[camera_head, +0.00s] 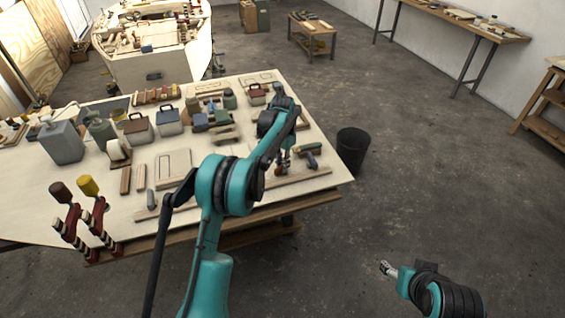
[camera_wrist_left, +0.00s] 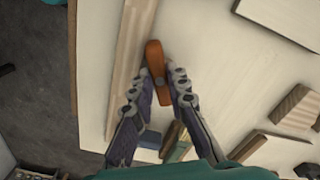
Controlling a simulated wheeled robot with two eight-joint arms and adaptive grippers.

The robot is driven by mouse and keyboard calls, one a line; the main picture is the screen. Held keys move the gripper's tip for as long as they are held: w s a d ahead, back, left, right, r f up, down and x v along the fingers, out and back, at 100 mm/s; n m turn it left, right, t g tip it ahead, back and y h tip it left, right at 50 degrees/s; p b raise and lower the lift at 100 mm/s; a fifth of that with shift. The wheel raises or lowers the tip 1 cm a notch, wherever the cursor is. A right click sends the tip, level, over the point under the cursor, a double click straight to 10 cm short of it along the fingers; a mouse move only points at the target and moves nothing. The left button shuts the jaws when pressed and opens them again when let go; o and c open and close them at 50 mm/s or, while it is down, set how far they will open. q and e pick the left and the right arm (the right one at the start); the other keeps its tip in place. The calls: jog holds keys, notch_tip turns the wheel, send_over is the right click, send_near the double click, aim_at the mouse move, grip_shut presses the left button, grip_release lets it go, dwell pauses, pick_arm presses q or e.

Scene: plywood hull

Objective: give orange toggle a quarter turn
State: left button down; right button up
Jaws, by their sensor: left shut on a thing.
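The orange toggle (camera_wrist_left: 154,56) shows in the left wrist view as a flat elongated handle with a grey pivot at its middle, on the pale board beside a long wooden strip. It points roughly up and down in that view, slightly tilted. My left gripper (camera_wrist_left: 161,78) has a finger on each side of the toggle and is shut on it. In the head view the left gripper (camera_head: 283,164) is over the table's right front part, and the toggle is small there and mostly hidden by my arm. My right gripper (camera_head: 387,268) hangs over the floor, away from the table; its opening is too small to judge.
The plywood table (camera_head: 62,192) carries several boxes, cans and tools. A green-handled tool (camera_head: 306,149) lies close to the left gripper. Red clamps (camera_head: 90,215) stand at the front left corner. A black bin (camera_head: 352,150) stands right of the table.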

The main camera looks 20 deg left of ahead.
pick_arm(q)
jog(key=n+p, duration=0.1)
jog(key=n, duration=0.4)
jog(key=shift+n, duration=0.3)
jog(key=n, duration=0.5)
jog(key=shift+n+p, duration=0.3)
jog(key=c, duration=1.5)
grip_release()
jog(key=shift+r, duration=0.1)
notch_tip(320, 180, up, 12)
jog(key=shift+f, duration=0.1)
